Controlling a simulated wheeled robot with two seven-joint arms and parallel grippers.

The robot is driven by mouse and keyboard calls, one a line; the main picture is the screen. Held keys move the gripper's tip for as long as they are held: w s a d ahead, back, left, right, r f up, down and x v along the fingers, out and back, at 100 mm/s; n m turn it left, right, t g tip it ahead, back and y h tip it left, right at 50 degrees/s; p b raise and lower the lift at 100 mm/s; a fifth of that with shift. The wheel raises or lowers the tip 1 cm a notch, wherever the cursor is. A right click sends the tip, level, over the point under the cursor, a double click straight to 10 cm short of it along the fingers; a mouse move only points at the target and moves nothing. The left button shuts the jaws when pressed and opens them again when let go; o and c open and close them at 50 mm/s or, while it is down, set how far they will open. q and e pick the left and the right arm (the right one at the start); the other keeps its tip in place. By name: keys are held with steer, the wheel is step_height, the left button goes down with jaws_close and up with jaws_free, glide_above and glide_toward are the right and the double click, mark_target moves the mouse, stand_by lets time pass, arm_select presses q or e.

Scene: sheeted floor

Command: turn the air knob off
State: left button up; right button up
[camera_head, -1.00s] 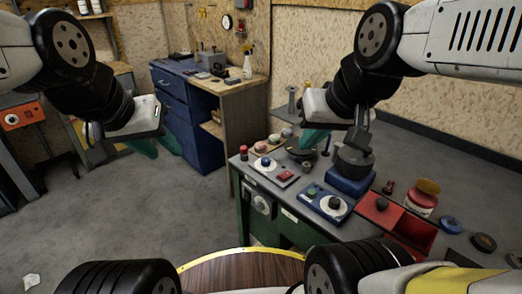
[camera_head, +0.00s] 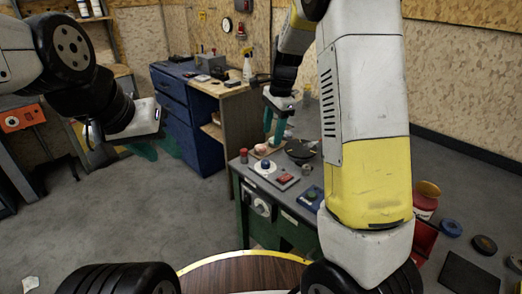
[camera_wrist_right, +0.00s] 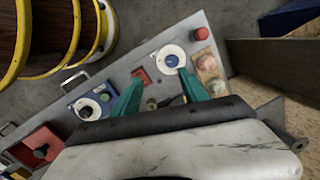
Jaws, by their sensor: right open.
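No label is readable, so I cannot tell which knob is the air knob. A blue knob on a white dial (camera_head: 265,164) sits on a grey panel; in the right wrist view the blue knob (camera_wrist_right: 171,60) is just beyond the fingertips. A black knob on a blue box (camera_wrist_right: 87,111) and one on a red box (camera_wrist_right: 40,151) lie further left there. My right gripper (camera_head: 274,128) is open and empty above the bench's far left part; its green fingers (camera_wrist_right: 161,76) are spread in the wrist view. My left gripper (camera_head: 155,148) hangs open over the floor, partly hidden.
The panels stand on a grey-topped green bench (camera_head: 245,184). A red button (camera_wrist_right: 202,33) and pinkish knobs (camera_wrist_right: 208,72) are near the right fingers. A blue workbench (camera_head: 180,110) stands behind; floor at left is clear.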

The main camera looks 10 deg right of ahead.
mark_target(266, 161)
steer(key=w+f+m, duration=0.1)
steer(key=f, duration=0.1)
steer(key=w+a+f+m+h, duration=0.1)
steer(key=w+f, duration=0.2)
steer(key=f, duration=0.1)
steer(key=shift+w+a+f+m+g, duration=0.2)
steer(key=shift+a+m+g, duration=0.1)
steer(key=shift+m+g, duration=0.1)
steer(key=shift+f, duration=3.9)
jaws_close()
